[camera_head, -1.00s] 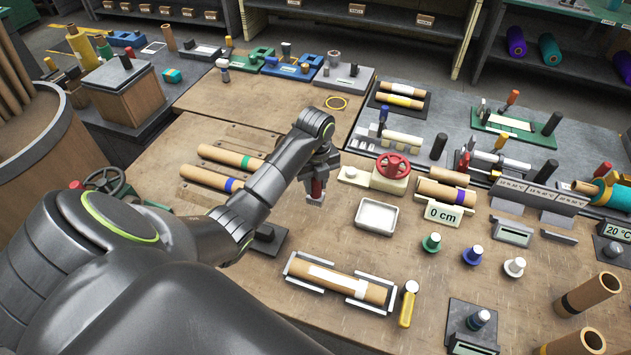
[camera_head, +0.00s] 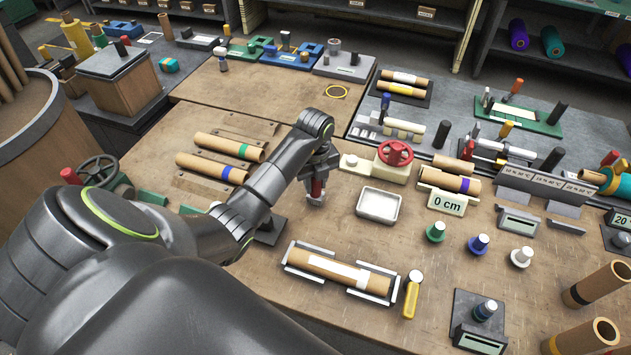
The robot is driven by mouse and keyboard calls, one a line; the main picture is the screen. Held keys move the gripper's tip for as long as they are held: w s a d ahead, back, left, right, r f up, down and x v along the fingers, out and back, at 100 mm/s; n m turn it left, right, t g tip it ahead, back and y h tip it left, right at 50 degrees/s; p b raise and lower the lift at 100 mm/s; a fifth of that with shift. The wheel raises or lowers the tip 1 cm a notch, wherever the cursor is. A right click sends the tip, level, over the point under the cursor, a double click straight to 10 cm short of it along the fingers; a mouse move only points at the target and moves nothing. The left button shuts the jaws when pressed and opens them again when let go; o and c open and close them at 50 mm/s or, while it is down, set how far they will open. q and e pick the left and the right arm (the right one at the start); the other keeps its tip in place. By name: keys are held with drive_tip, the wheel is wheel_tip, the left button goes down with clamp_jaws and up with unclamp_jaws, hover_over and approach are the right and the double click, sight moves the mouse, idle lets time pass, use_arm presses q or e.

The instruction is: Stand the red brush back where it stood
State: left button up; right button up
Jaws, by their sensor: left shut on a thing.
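The red brush (camera_head: 316,188) is upright in my left gripper (camera_head: 319,176), with its red handle between the fingers and a pale lower end showing below. My left gripper is shut on it, over the wooden table just left of the white tray (camera_head: 378,205). The brush's lower end looks at or close to the tabletop; I cannot tell whether it touches. My right gripper is not in view.
Two cardboard rolls (camera_head: 212,167) lie left of my left gripper. A red handwheel (camera_head: 395,153) stands behind the tray. A roll in a cradle (camera_head: 338,273) and a yellow-handled tool (camera_head: 411,298) lie nearer. Bare wood surrounds the brush.

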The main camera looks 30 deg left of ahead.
use_arm(q)
drive_tip(key=shift+f+b, duration=0.35)
drive_tip(key=shift+f, duration=0.1)
drive_tip(key=o, duration=1)
drive_tip(key=shift+o, duration=0.2)
wheel_tip(320, 180, up, 5)
drive_tip(key=shift+w+r+b, duration=0.1)
drive_tip(key=shift+b, duration=0.25)
drive_tip(key=shift+r+p, duration=0.6)
drive_tip(key=shift+r, duration=0.35)
wheel_tip(320, 180, up, 10)
drive_tip(key=p, duration=1)
drive_tip(key=shift+r, duration=0.15)
